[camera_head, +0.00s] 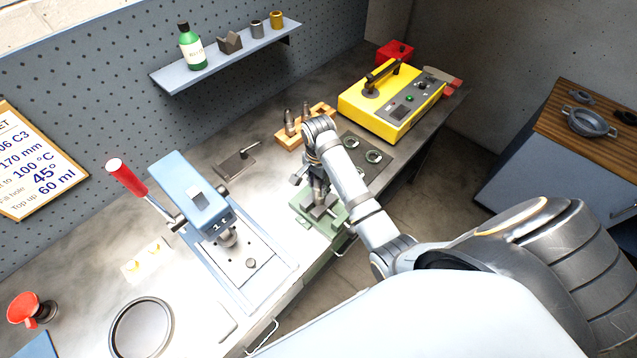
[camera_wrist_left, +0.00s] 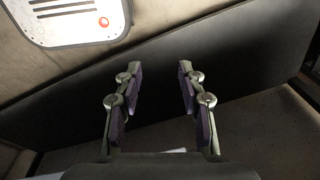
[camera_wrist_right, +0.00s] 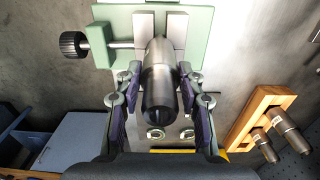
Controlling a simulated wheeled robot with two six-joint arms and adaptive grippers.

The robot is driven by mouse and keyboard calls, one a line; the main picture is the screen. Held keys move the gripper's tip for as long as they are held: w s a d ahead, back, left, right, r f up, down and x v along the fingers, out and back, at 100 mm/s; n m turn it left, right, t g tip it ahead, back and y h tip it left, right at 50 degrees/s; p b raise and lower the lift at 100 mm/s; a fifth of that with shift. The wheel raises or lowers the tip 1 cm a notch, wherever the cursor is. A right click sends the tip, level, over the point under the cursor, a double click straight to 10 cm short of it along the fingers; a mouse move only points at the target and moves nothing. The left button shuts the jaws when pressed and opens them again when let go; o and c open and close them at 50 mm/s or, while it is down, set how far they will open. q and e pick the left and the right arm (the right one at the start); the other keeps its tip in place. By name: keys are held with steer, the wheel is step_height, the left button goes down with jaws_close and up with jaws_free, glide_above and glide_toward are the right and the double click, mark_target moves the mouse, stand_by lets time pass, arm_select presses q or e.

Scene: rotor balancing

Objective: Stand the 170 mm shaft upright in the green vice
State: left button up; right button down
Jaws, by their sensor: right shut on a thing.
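My right gripper (camera_head: 317,188) is above the green vice (camera_head: 330,222) at the bench's front edge. In the right wrist view the gripper (camera_wrist_right: 158,82) is shut on a grey metal shaft (camera_wrist_right: 159,88). The shaft's far end reaches the gap between the pale jaws of the vice (camera_wrist_right: 201,24); I cannot tell how deep it sits or whether it touches them. In the head view the gripper mostly hides the shaft. My left gripper (camera_wrist_left: 158,82) shows only in the left wrist view, open and empty, away from the vice.
A wooden rack (camera_head: 290,139) with other shafts stands behind the vice, also in the right wrist view (camera_wrist_right: 241,126). A yellow case (camera_head: 391,103) stands at the back right. A blue press (camera_head: 196,190) stands left of the vice. A round tray (camera_head: 141,328) lies at front left.

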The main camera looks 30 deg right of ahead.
steer(key=c, duration=0.7)
jaws_free()
steer(key=shift+r, duration=0.1)
steer(key=shift+c, duration=0.2)
steer(key=shift+s, duration=0.15)
steer(key=shift+c, duration=0.3)
steer(key=shift+a, duration=0.1)
